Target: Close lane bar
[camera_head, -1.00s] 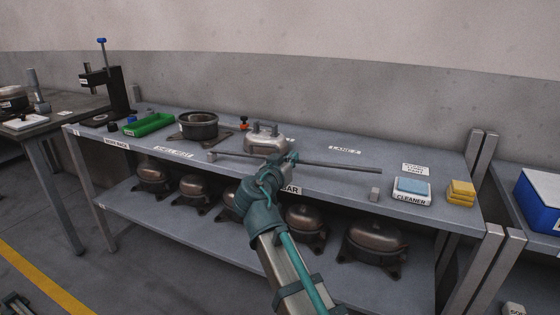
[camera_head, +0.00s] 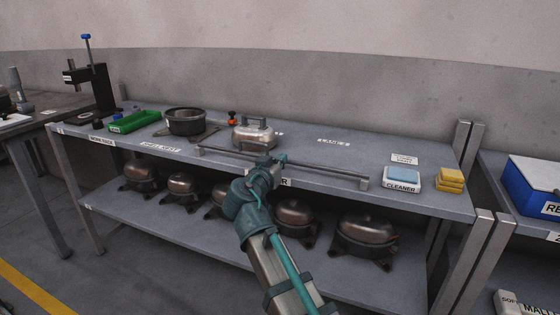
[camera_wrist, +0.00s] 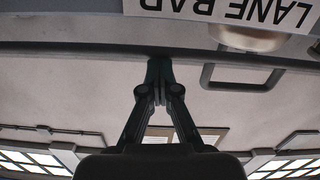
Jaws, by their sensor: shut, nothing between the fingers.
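The lane bar (camera_head: 325,169) is a thin grey rod running along the front of the upper shelf. Its left end is at a small post (camera_head: 199,150). Its right end appears at or just above the right post (camera_head: 364,184), though contact is unclear. My gripper (camera_head: 280,159) is at the bar's middle, overlapping it; whether it touches is unclear. In the wrist view my gripper (camera_wrist: 160,75) has its fingers together and empty. The LANE BAR label (camera_wrist: 225,10) shows upside down at the top there, and is partly hidden by my arm in the head view.
A silver housing with a handle (camera_head: 254,136) stands behind the bar. A dark pot (camera_head: 186,123) and a green tray (camera_head: 134,122) are to the left. A cleaner pad (camera_head: 403,176) and yellow sponges (camera_head: 450,180) are to the right. Several compressors (camera_head: 294,220) sit below.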

